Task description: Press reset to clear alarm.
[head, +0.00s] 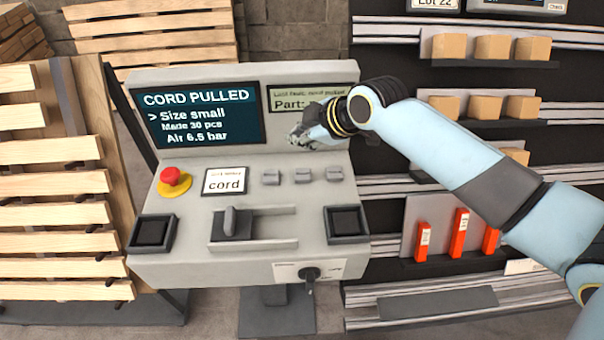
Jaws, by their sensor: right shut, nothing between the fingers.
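A grey control console (190,268) stands in the middle of the head view. Its screen (203,117) reads "CORD PULLED", "Size small", "Made 30 pcs" and "Air 6.5 bar". On the sloped face are a red mushroom button (172,178) on a yellow base, a white "cord" label (225,181) and three small grey controls (302,176). No reset marking is legible. My right gripper (303,139) is shut and empty, near the upright panel above the small controls. It partly covers the "Part:" label (290,101). I cannot tell whether it touches the console. My left gripper is not in view.
A lever (230,221) sits in a slot between two black square pads (152,232) and (346,221). A key switch (310,274) is on the front edge. Wooden pallets (50,190) stand left. Shelves with boxes (494,47) and orange-red items (459,234) stand right.

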